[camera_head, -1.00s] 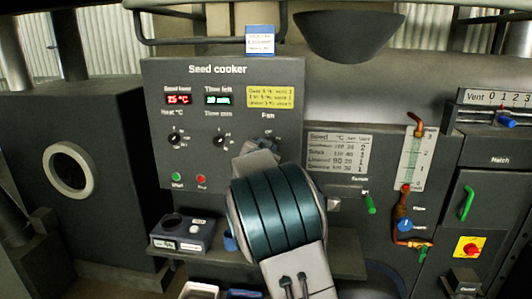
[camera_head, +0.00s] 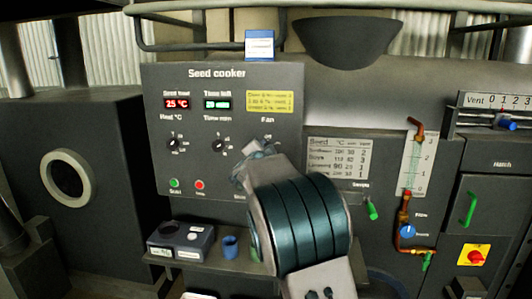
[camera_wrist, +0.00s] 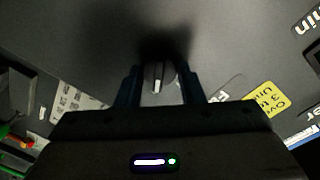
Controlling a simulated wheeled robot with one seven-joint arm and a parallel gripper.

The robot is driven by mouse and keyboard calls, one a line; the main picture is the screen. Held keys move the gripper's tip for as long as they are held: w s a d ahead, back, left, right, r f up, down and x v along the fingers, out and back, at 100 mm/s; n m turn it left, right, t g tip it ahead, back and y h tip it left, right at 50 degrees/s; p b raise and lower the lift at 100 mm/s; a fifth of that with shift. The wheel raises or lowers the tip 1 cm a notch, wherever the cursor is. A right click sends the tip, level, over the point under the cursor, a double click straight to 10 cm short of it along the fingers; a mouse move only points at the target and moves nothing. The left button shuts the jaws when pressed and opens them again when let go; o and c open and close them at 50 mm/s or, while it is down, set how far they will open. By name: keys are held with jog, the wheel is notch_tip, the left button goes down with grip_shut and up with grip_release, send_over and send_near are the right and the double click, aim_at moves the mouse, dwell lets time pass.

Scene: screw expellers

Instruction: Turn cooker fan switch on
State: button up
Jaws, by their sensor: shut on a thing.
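The cooker fan switch is a dark round knob with a white pointer line (camera_wrist: 157,80) on the grey seed cooker panel (camera_head: 200,130). In the wrist view it sits between the two dark blue fingers of my gripper (camera_wrist: 160,88), which is shut on it. In the head view my gripper (camera_head: 259,148) is at the panel below the "Fan" label, and it and my wrist hide most of the switch. The wrist view shows the pointer line running roughly up and down in the picture.
Heat (camera_head: 173,144) and time (camera_head: 219,146) knobs sit left of my gripper, with green (camera_head: 174,183) and red (camera_head: 200,185) buttons below. A shelf under the panel holds a grey box (camera_head: 180,240) and a blue cup (camera_head: 231,247). A green-handled lever (camera_head: 372,209) is at right.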

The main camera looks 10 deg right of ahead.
jog(key=o, duration=1)
jog(key=b+v, duration=0.1)
jog(key=v, duration=1.2)
jog(key=shift+s+a, duration=0.15)
jog(key=shift+s, duration=0.25)
